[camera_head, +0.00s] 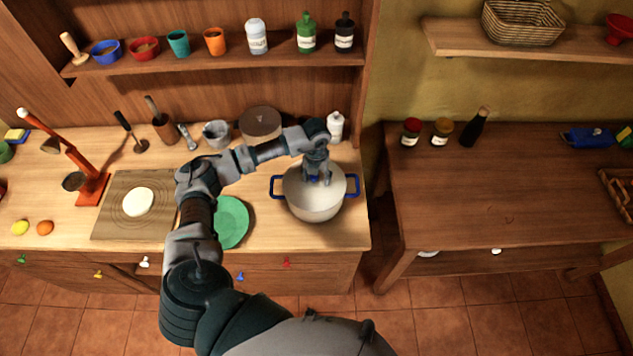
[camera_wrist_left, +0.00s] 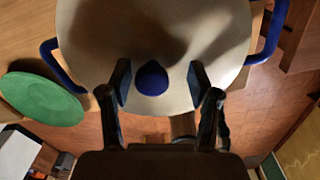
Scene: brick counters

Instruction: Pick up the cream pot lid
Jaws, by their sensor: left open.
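The cream pot lid (camera_head: 299,196) sits on a cream pot (camera_head: 316,213) with blue side handles, at the right end of the left counter. In the left wrist view the lid (camera_wrist_left: 150,40) fills the top middle, with its round blue knob (camera_wrist_left: 151,79) at its centre. My left gripper (camera_head: 318,182) is over the lid, pointing down. In the left wrist view its open fingers (camera_wrist_left: 158,85) stand on either side of the knob, with a gap on both sides. In the head view the gripper partly hides the knob. My right gripper is not in view.
A green plate (camera_head: 231,222) lies just left of the pot, and a white bottle (camera_head: 335,126) stands behind it. A round brown box (camera_head: 260,122) and a grey pitcher (camera_head: 217,133) stand near the back wall. A shelf (camera_head: 210,63) with cups and bottles hangs above.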

